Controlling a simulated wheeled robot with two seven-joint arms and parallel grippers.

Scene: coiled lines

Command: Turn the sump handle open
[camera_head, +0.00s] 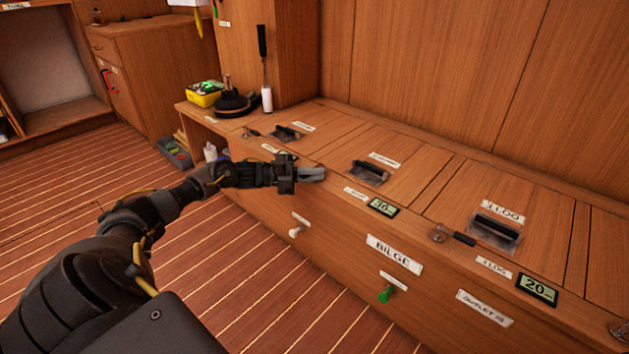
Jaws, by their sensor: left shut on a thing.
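My left gripper (312,174) reaches over the front edge of the long wooden locker top. It is shut at the front left of the middle hatch (408,152), where the other hatches have a turning handle. The jaws hide the handle between them, so its angle cannot be told. The middle hatch has a recessed dark pull (369,172) and a label too small to read. Similar turning handles with black grips show at the right hatch (455,235) and the left hatch (253,133). My right gripper is not in view.
A yellow box (204,95) and dark round tool (232,103) stand at the far left end. The striped floor in front is mostly clear.

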